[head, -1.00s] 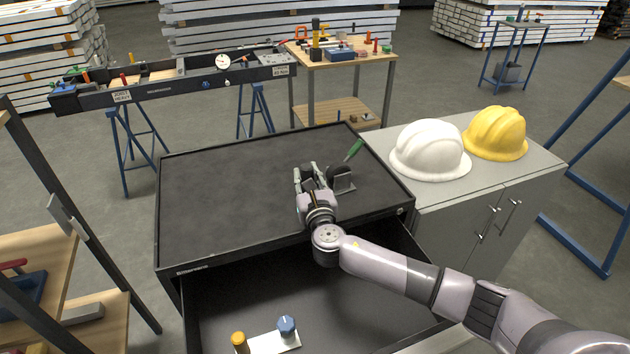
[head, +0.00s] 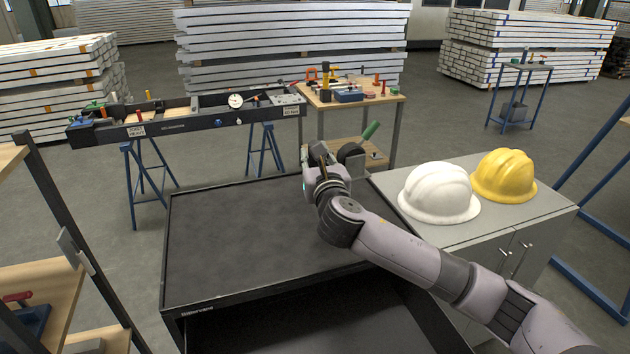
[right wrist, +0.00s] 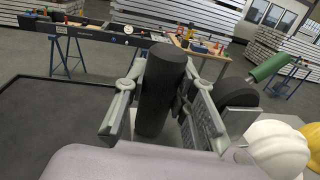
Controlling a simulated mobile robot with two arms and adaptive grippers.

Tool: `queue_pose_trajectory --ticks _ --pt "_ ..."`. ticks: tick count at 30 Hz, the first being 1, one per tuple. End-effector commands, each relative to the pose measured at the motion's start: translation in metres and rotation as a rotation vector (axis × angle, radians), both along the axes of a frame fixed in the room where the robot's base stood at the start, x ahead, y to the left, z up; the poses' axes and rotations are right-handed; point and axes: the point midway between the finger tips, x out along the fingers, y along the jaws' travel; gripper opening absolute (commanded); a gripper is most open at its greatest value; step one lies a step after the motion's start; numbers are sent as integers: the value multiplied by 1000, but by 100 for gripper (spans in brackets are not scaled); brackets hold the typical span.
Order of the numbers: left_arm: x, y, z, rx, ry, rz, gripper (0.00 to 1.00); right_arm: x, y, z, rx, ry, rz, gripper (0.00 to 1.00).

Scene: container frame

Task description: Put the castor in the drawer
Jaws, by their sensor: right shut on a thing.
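My right gripper (head: 318,158) is raised above the far right part of the black cabinet top. In the right wrist view a thick black cylindrical part (right wrist: 162,95) stands between the fingers. A black rounded part, a grey plate and a green cylinder (right wrist: 270,65) show to its right. The open drawer (head: 320,328) shows below the cabinet's front edge, mostly cut off by the frame. My left gripper is not in view.
The visible cabinet top (head: 235,235) is bare, with a raised rim. A white helmet (head: 438,190) and a yellow helmet (head: 504,174) stand on the grey cupboard at right. A cluttered workbench (head: 350,98) stands behind. Wooden shelving is at left.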

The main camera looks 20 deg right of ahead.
Motion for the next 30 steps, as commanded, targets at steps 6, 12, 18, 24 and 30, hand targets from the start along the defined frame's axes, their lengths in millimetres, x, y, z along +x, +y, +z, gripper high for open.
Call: queue_pose_trajectory --ticks 6,12,18,24,30 --pt "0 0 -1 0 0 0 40 -3 1 17 1 -4 5 0" --pt "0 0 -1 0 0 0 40 -31 11 -20 7 7 38 0" --pt "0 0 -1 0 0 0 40 -82 19 -68 19 8 77 0" --pt "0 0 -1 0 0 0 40 -139 19 -100 27 6 95 0" --pt "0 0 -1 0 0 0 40 -194 14 -118 20 1 99 0"
